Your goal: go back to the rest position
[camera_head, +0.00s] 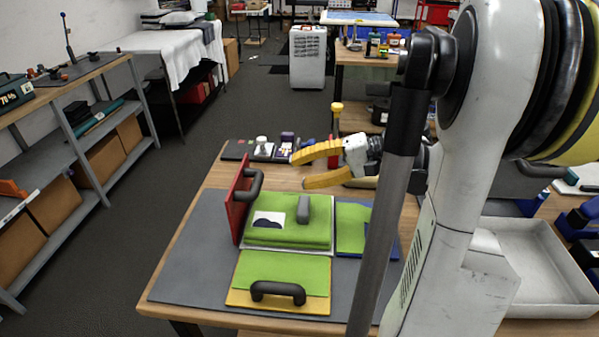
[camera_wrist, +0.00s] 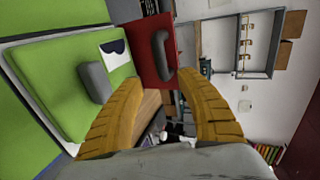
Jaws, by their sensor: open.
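My gripper (camera_head: 312,165) has yellow ridged fingers and hangs over the back of the wooden table (camera_head: 215,178). Its fingers are apart, with nothing between them; in the wrist view my gripper (camera_wrist: 160,100) also shows spread fingers. A green pad (camera_head: 290,228) with a grey handle (camera_head: 304,208) lies in front of it, with a white and dark film piece (camera_head: 268,222) on top. A red board (camera_head: 240,205) with a black handle stands upright at the pad's left. A green-topped yellow board (camera_head: 275,270) with a black handle lies in front. The gripper touches none of these.
A grey mat (camera_head: 190,270) lies under the boards. Small bottles and boxes (camera_head: 264,147) stand along the table's back edge. A white tray (camera_head: 540,272) is at the right, partly behind my arm. A shelf (camera_head: 70,150) stands at the left, with open floor between.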

